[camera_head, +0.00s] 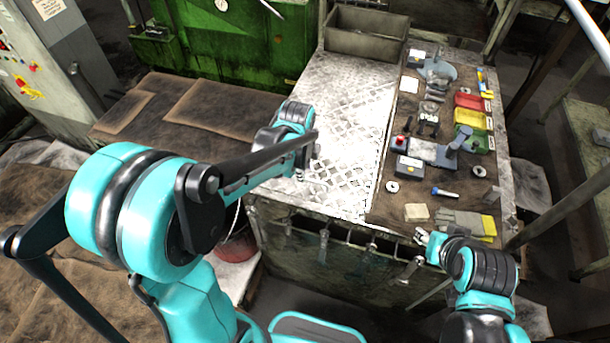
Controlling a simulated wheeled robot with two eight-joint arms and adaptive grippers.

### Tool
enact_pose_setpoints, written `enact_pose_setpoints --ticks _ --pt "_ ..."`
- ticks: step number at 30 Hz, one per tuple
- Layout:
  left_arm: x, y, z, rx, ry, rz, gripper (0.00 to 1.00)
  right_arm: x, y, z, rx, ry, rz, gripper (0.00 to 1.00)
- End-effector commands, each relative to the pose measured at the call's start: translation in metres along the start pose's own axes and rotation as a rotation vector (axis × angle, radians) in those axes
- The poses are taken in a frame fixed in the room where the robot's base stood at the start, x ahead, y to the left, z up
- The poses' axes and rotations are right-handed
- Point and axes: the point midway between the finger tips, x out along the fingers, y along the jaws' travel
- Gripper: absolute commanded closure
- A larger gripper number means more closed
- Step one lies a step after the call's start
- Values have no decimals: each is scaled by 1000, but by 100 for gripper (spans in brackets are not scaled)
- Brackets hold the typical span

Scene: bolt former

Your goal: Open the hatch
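No part that I can clearly make out as a hatch shows. A green machine (205,40) stands at the back left, and its broad front panel may bear the hatch, but I cannot tell. My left arm fills the left foreground and reaches toward the left edge of the workbench. My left gripper (300,160) is at its far end, mostly hidden by a dark link, well short of the green machine. My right gripper (427,243) is by the bench's front edge at the lower right, small and partly hidden. I see nothing clearly held in either.
The workbench (345,95) has a bare metal plate on its left and a grey bin (366,33) at its back. Tools, a yellow tray (473,120) and gloves (465,223) crowd its right side. A control cabinet (55,60) stands far left. A red bucket (237,247) sits beside the bench.

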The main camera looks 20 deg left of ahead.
Motion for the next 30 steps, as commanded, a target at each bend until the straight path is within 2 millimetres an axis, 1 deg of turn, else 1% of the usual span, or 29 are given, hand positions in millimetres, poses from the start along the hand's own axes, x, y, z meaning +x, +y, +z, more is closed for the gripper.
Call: enact_pose_setpoints --ticks 1,3,7,11,18,20,21,22,30 --pt "11 0 0 -1 0 0 69 4 0 3 0 0 0 60" --pt "22 0 0 -1 0 -1 69 6 0 4 0 0 0 60" --pt "36 0 0 -2 0 -1 69 8 0 6 0 0 0 60" --pt "41 0 0 -2 0 -1 69 9 0 6 0 0 0 60" --pt "41 0 0 -3 0 -1 69 9 0 6 0 0 0 60" --pt "41 0 0 -3 0 -1 85 9 0 6 0 0 0 60" --pt "41 0 0 -3 0 -1 96 9 0 6 0 0 0 60" --pt "41 0 0 -3 0 -1 100 9 0 6 0 0 0 60" --pt "40 -1 0 -3 0 2 100 8 0 5 0 0 0 60"
